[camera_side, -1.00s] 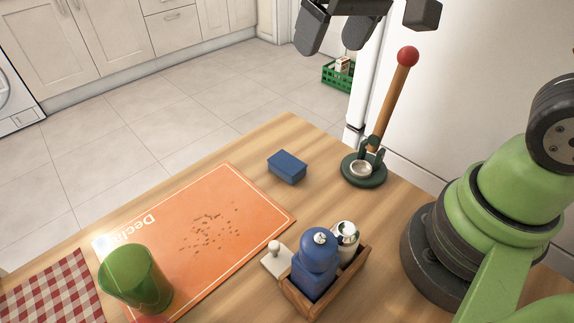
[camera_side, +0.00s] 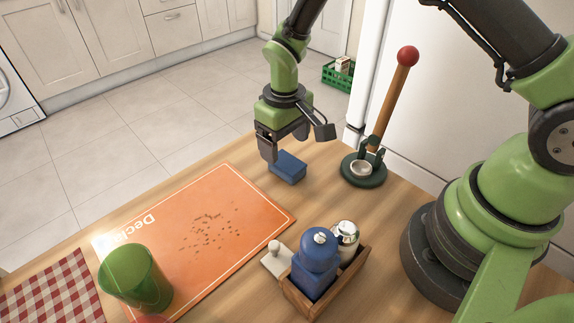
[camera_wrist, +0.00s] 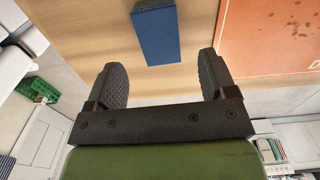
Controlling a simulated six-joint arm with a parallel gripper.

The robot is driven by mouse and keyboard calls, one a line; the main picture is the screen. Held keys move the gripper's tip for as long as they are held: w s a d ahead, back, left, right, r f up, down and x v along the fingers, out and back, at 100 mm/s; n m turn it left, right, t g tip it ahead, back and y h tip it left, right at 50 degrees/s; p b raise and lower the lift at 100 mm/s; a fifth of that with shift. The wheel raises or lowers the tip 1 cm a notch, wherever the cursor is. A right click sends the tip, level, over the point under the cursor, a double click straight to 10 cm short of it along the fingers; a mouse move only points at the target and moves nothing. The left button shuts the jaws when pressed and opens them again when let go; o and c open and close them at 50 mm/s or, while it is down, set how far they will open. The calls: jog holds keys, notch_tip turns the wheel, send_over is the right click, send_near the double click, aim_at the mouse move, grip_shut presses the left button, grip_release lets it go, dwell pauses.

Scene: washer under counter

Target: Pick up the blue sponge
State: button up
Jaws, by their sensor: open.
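The blue sponge (camera_side: 287,168) is a small block lying on the wooden table, just beyond the orange mat's upper right edge. My gripper (camera_side: 287,145) is above and right behind it in the side view, pointing down, with its fingers close to the sponge. In the wrist view the blue sponge (camera_wrist: 157,37) appears ahead of my gripper (camera_wrist: 162,72), between the lines of its two spread fingers. My gripper is open and holds nothing. The sponge's far edge is partly hidden by a finger in the side view.
An orange mat (camera_side: 180,270) with dark crumbs lies to the left. A green cup (camera_side: 134,280) stands on its lower left. A dark green stand with a red-tipped wooden handle (camera_side: 385,115) rises to the right. A wooden caddy (camera_side: 310,303) holds a blue mill and a shaker in front.

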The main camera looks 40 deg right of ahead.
aim_at(283, 159)
jog(key=f, duration=0.5)
jog(key=shift+w, duration=0.2)
jog(key=c, duration=1)
jog(key=shift+r, duration=0.2)
notch_tip(283, 159, up, 10)
jog(key=shift+f, duration=0.1)
